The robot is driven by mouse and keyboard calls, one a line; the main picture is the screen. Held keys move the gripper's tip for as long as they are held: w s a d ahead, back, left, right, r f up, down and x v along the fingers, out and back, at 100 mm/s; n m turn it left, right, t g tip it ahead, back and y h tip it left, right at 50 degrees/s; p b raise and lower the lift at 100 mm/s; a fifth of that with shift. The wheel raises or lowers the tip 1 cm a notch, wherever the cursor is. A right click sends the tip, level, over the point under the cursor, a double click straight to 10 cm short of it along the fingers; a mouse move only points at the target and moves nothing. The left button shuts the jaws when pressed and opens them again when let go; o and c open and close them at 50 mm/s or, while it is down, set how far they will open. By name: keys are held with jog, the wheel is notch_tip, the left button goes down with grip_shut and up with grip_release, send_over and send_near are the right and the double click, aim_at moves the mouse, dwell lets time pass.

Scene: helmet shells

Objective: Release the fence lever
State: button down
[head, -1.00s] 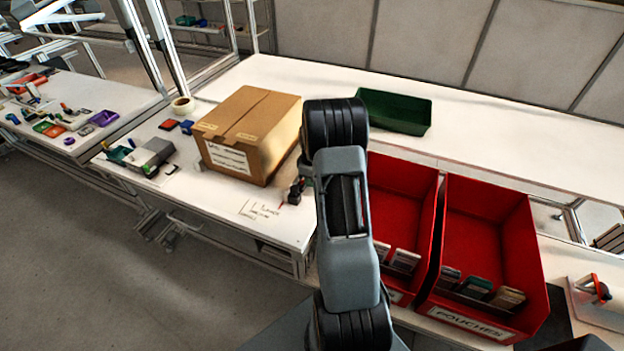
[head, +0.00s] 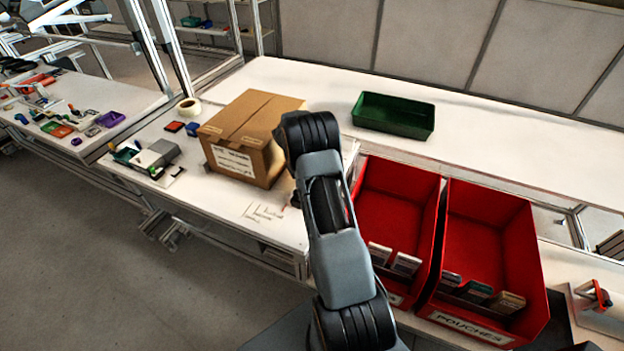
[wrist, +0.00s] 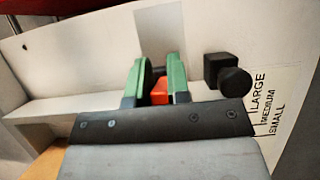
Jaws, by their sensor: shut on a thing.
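In the wrist view, my gripper (wrist: 158,78) has its two green fingers on either side of a small orange-red piece, which appears to be the fence lever (wrist: 159,92). The gripper is shut on it. A black block with a round black knob (wrist: 232,75) stands just right of the fingers, apart from them. A size scale (wrist: 272,105) reading LARGE, MEDIUM, SMALL lies right of the knob. In the head view, my arm hides the gripper and most of the fence; the scale (head: 264,212) shows near the bench's front edge.
A cardboard box (head: 243,140) stands close left of my arm. Two red bins (head: 485,235) holding small packs are at the right, one labelled POUCHES. A green tray (head: 393,115) sits behind. The back worktop (head: 510,130) is largely clear.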

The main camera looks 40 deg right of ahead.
jog(key=shift+w+r+g, duration=0.1)
jog(key=shift+g, duration=0.2)
jog(key=c, duration=1.1)
grip_release()
jog(key=b+v, duration=0.1)
jog(key=v, duration=1.2)
jog(key=shift+w+a+r, duration=0.1)
jog(key=shift+a+r, duration=0.1)
jog(key=shift+r, duration=0.15)
